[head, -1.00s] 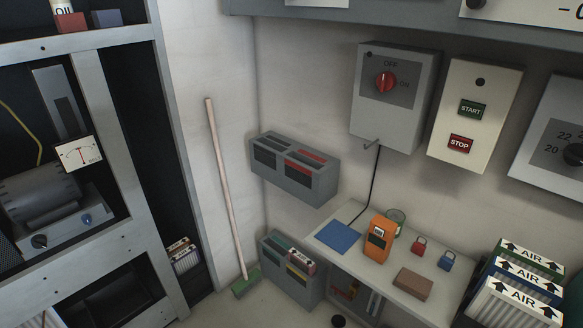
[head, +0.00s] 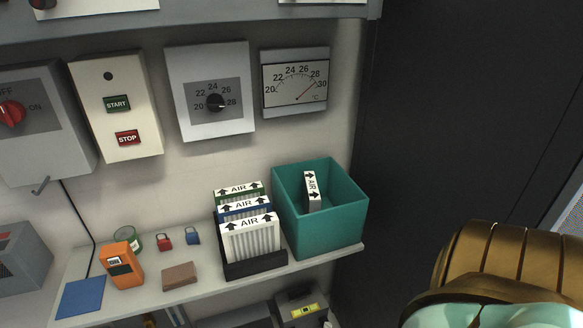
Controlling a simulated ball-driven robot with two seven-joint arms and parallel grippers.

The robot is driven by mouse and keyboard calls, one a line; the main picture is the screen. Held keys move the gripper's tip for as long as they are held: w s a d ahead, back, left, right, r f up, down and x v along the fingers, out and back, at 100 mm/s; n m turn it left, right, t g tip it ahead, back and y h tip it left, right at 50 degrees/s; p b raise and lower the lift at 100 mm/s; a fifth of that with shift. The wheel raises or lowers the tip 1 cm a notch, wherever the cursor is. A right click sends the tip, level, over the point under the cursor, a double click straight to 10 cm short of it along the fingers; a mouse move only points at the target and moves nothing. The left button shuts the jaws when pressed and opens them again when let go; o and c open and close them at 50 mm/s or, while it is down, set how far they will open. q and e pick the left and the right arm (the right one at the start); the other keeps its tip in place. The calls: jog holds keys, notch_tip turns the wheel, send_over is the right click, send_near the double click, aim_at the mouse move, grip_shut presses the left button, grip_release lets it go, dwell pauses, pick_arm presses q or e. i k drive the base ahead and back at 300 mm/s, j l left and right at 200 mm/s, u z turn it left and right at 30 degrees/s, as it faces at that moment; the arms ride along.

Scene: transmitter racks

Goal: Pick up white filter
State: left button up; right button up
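The white filter (head: 250,241) is pleated, with a white top band marked AIR and arrows. It stands at the front of a black holder (head: 256,269) on the shelf, in front of a blue filter (head: 243,207) and a green filter (head: 238,189). A large gold and pale teal part that looks like my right arm fills the lower right of the head view. Its gripper fingers are not visible. My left gripper is not in view.
A teal bin (head: 329,225) stands right of the filters with an AIR-marked item (head: 312,187) inside. An orange meter (head: 121,265), a brown block (head: 180,276) and small padlocks (head: 193,236) lie left on the shelf (head: 210,289). A dark wall (head: 450,110) is at right.

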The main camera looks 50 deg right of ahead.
aim_at(249, 238)
jog(key=z, duration=1.2)
jog(key=i+j, duration=0.1)
jog(key=j, duration=0.55)
jog(key=i+j+z, duration=0.1)
jog(key=j+z, duration=0.65)
jog(key=j, duration=0.15)
jog(key=j+z, duration=0.4)
jog(key=k+j, duration=0.05)
jog(key=j, duration=0.05)
